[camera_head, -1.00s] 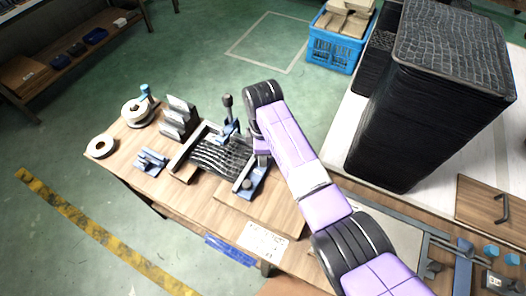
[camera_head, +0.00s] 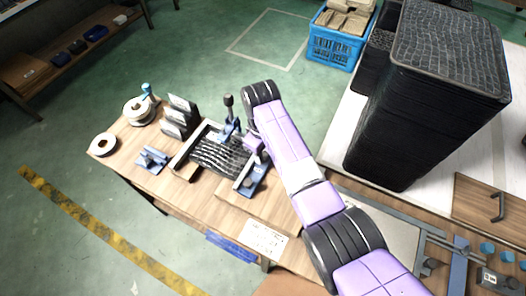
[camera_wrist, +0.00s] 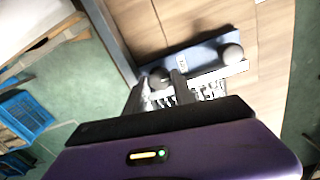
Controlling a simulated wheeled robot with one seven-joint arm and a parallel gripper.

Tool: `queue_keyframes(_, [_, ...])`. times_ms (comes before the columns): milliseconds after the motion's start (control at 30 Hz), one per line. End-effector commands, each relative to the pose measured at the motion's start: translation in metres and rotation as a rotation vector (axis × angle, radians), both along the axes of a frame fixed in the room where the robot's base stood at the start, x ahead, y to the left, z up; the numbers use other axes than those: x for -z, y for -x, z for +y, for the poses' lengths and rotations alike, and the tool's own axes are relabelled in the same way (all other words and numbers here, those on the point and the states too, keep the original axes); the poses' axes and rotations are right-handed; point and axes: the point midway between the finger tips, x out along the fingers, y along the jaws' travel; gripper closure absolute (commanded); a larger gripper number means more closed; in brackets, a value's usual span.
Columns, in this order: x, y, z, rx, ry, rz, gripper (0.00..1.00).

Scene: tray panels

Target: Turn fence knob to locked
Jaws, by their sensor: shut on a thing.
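The fence is a blue bar (camera_head: 252,178) at the right end of the black ribbed panel (camera_head: 218,158) on the wooden bench. In the wrist view the fence (camera_wrist: 200,52) crosses the bench top, with a round silver knob (camera_wrist: 232,53) standing free at its right end. A darker round knob (camera_wrist: 159,75) is at its left end. My gripper (camera_wrist: 160,86) is at that dark knob, its two dark fingers on either side of it and closed on it. In the head view my purple gripper (camera_head: 254,147) is over the fence's far end; its fingertips are mostly hidden. I cannot read the knob's lock position.
An upright blue clamp with a dark handle (camera_head: 229,112) stands close left of my gripper. A tall black stack (camera_head: 430,100) stands at the right.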

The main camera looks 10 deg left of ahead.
Motion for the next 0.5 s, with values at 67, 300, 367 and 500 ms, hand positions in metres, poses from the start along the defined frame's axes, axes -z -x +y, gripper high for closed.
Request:
queue_keyframes(67, [-0.0007, -0.0003, 0.0003, 0.008, 0.0, 0.0, 1.0])
queue_keyframes(300, [-0.0007, -0.0003, 0.0003, 0.012, 0.0, 0.0, 1.0])
queue_keyframes(367, [-0.0007, -0.0002, 0.0002, 0.012, 0.0, 0.0, 1.0])
queue_keyframes(500, [-0.0007, -0.0003, 0.0002, 0.012, 0.0, 0.0, 0.6])
